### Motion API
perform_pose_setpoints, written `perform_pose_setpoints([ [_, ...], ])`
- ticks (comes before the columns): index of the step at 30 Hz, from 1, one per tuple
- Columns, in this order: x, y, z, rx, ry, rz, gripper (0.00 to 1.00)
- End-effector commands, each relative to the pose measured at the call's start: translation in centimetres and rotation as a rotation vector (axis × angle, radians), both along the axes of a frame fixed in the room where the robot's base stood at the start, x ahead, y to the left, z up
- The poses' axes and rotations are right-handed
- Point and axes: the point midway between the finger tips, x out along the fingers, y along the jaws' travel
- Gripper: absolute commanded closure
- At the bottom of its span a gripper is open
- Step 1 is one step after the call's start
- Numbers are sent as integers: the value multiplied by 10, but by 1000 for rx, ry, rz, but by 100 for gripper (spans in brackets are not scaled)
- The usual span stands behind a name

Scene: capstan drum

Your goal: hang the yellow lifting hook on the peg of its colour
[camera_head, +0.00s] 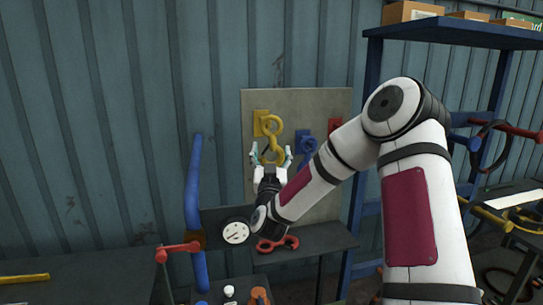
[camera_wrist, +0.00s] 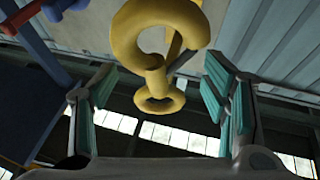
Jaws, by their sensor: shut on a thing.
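The yellow lifting hook (camera_head: 273,135) is upright in front of the yellow plate (camera_head: 262,120) on the grey board. In the wrist view the hook (camera_wrist: 157,75) shows a thick ring close to my fingertips and a smaller eye below it in the picture. A yellow bar (camera_wrist: 174,46) shows behind the ring; I cannot tell whether the hook is seated on the peg. My gripper (camera_head: 270,157) points up, its teal-padded fingers on either side of the hook's lower part. In the wrist view my gripper (camera_wrist: 160,85) is shut on the hook, fingers set wide.
A blue hook (camera_head: 305,147) hangs right of the yellow one, with a red plate (camera_head: 334,127) beyond. A red hook (camera_head: 278,243) lies on the dark shelf (camera_head: 325,243) below. A gauge (camera_head: 235,232) and a blue post (camera_head: 193,185) stand at left.

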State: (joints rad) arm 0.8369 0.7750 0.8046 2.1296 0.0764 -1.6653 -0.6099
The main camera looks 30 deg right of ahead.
Motion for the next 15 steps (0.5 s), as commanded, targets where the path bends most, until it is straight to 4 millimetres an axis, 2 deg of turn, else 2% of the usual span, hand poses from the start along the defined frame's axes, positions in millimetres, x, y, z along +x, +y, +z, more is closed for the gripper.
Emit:
perform_pose_setpoints([
  [15,26,-8,-1,-2,-4,-1,86],
])
